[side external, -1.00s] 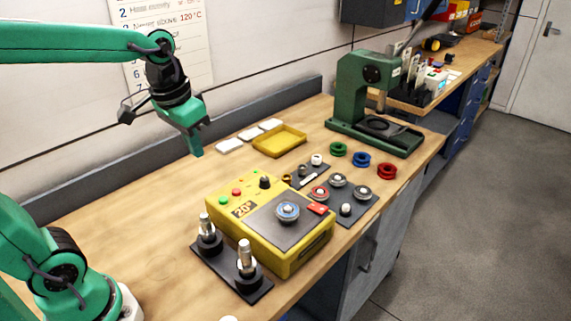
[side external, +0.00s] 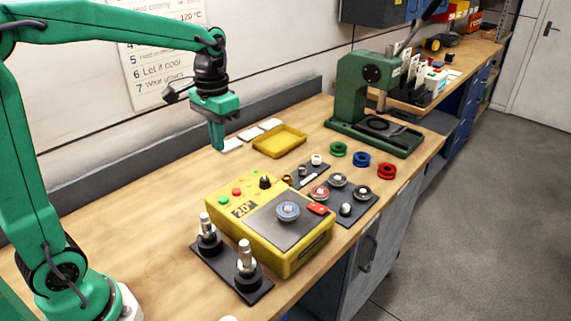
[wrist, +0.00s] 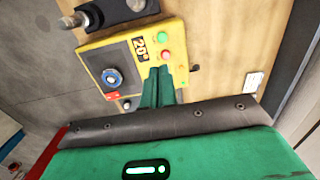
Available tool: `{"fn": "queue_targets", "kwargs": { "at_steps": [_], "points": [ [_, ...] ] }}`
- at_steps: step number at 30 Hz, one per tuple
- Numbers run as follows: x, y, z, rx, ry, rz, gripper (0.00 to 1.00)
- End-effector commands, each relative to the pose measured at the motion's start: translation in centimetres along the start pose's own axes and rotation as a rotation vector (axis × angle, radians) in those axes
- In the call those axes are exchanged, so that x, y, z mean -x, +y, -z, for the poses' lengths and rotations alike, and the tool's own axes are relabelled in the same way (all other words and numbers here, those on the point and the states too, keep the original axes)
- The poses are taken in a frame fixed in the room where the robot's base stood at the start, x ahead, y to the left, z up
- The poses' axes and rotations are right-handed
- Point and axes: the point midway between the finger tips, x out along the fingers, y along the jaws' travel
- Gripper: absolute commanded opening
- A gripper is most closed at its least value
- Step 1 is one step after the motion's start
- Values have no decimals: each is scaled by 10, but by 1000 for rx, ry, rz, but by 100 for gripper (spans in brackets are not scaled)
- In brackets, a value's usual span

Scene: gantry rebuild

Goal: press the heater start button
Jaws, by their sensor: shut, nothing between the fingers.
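The yellow heater (side external: 290,262) stands on the bench with a "20°" display (side external: 243,209). On its top are a green button (side external: 222,199), a red button (side external: 237,191) and a black knob (side external: 265,182). A blue-ringed bearing (side external: 288,211) lies on its dark plate. My gripper (side external: 217,147) is shut and empty, pointing down, well above the bench and behind the heater. In the wrist view, the shut fingertips (wrist: 159,70) appear just below the red button (wrist: 165,55), with the green button (wrist: 162,38) beyond it. The knob cannot be made out there.
A black stand with two posts (side external: 246,261) is at the heater's near side. Bearings on dark mats and coloured rings (side external: 361,159) lie to its right. A yellow tray (side external: 280,142), white blocks (side external: 250,134) and a green press (side external: 352,90) stand farther back.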

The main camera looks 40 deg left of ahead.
Motion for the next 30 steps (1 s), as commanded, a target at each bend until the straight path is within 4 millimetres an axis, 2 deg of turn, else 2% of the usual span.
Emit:
{"fn": "queue_targets", "kwargs": {
  "at_steps": [8, 14, 20, 30],
  "points": [
    [-1, 0, 0, 0, 0, 0, 0],
    [-11, 0, 0, 0, -1, 0, 0],
    [-32, -1, -1, 0, -2, 0, 0],
    [-84, -2, -1, 1, -4, -1, 0]
  ]
}}
